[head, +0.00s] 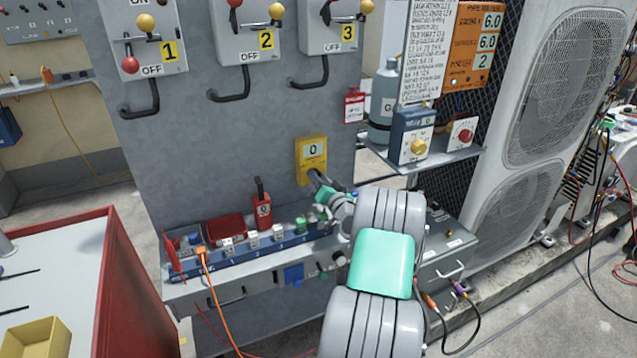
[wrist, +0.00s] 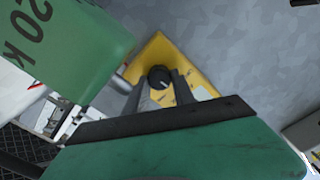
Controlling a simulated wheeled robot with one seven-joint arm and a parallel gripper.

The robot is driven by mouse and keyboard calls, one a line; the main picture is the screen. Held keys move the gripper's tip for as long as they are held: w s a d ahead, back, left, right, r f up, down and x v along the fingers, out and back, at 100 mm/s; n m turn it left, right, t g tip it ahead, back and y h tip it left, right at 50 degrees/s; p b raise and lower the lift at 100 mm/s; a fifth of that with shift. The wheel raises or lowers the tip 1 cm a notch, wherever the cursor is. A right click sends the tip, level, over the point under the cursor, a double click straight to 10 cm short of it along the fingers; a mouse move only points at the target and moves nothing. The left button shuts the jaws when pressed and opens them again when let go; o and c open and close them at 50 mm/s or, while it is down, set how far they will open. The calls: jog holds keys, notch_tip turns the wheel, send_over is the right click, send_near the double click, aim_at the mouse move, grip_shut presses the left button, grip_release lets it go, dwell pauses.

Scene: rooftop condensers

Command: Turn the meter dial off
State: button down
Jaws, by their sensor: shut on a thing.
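The meter (head: 311,150) is a yellow box on the grey panel, and its display looks like it reads 0. In the wrist view the yellow meter face (wrist: 185,60) shows tilted, with printed marks around the dial. The meter dial (wrist: 160,77) is a round black knob with a small pale pointer mark. My gripper's two fingers (wrist: 161,84) are on either side of the dial and shut on it. I cannot make out which setting the pointer is at.
A red handheld device (head: 262,207) stands left of the meter on a shelf with a blue socket strip (head: 215,264). Numbered lever switches (head: 150,50) are above. A side shelf with a dial box (head: 411,135) is at right. A red cart (head: 130,275) stands at lower left.

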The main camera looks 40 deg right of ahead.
jog(key=n+b, duration=0.8)
jog(key=b, duration=0.8)
jog(key=shift+a+f, duration=0.1)
jog(key=c, duration=1.1)
grip_release()
jog(key=shift+o, duration=0.2)
jog(key=v, duration=0.7)
jog(key=shift+s+b, duration=0.3)
jog(key=shift+s, duration=0.1)
